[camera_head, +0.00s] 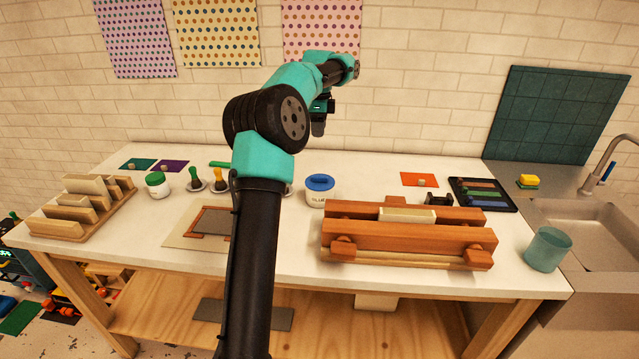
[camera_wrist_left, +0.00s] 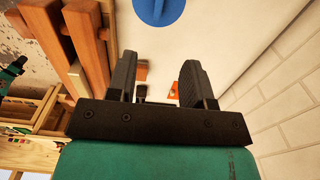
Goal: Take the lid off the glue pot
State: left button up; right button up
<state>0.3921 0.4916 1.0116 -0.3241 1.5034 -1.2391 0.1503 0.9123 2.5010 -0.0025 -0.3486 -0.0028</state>
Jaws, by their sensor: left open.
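The glue pot (camera_head: 317,200) is a small white tub with a dark label, upright on the bench in the middle of the head view. Its blue lid (camera_head: 320,182) sits on top of it. The lid also shows as a blue disc at the top edge of the left wrist view (camera_wrist_left: 158,9), partly cut off. My left gripper (camera_head: 319,122) hangs above and behind the pot, apart from it. In the left wrist view its two dark fingers (camera_wrist_left: 158,62) stand apart with nothing between them. My right gripper is in neither view.
A wooden press (camera_head: 408,238) stands just right of the pot. A white jar with a green lid (camera_head: 158,187) and several small tools stand to the left. A teal cup (camera_head: 548,249) is at the right corner. The bench behind the pot looks clear.

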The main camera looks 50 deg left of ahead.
pick_arm(q)
send_over(320, 180)
jog(key=a, duration=0.1)
notch_tip(320, 180, down, 12)
jog(key=shift+w+r, duration=0.1)
jog(key=shift+w, duration=0.05)
jog(key=shift+w+d+f, duration=0.1)
jog(key=shift+f, duration=1.3)
jog(key=shift+d+f, duration=0.1)
jog(key=shift+f, duration=1.25)
grip_shut()
